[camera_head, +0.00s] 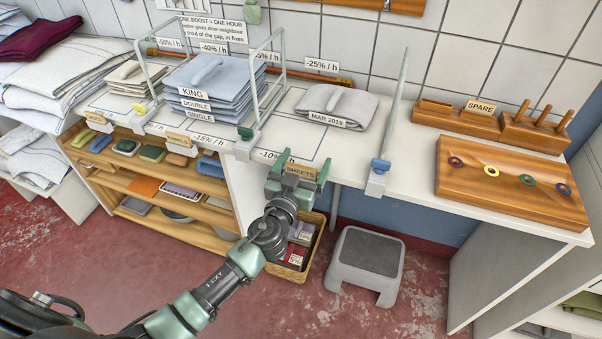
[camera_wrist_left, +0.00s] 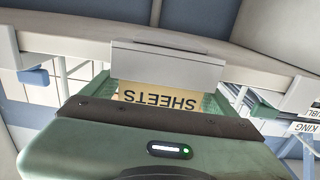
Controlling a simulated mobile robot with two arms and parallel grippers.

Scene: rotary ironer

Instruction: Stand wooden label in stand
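The wooden label reading SHEETS (camera_head: 301,171) is at the counter's front edge in the head view. My left gripper (camera_head: 298,182) is shut on it, with a green finger at each end. In the left wrist view the label (camera_wrist_left: 160,96) appears upside down between the fingers (camera_wrist_left: 160,100). A pale grey block (camera_wrist_left: 166,65) lies just beyond the label there and covers part of it. I cannot tell whether this block is the stand or whether the label touches it. In the head view my gripper hides that spot. My right gripper is not in view.
The counter (camera_head: 425,150) carries a folded grey cloth (camera_head: 336,106), stacked blue linen (camera_head: 210,85) and wire dividers with clamps (camera_head: 380,168). A SPARE label (camera_head: 481,106) stands at the back right near a wooden board (camera_head: 510,185). A basket (camera_head: 297,262) and grey stool (camera_head: 368,258) are below.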

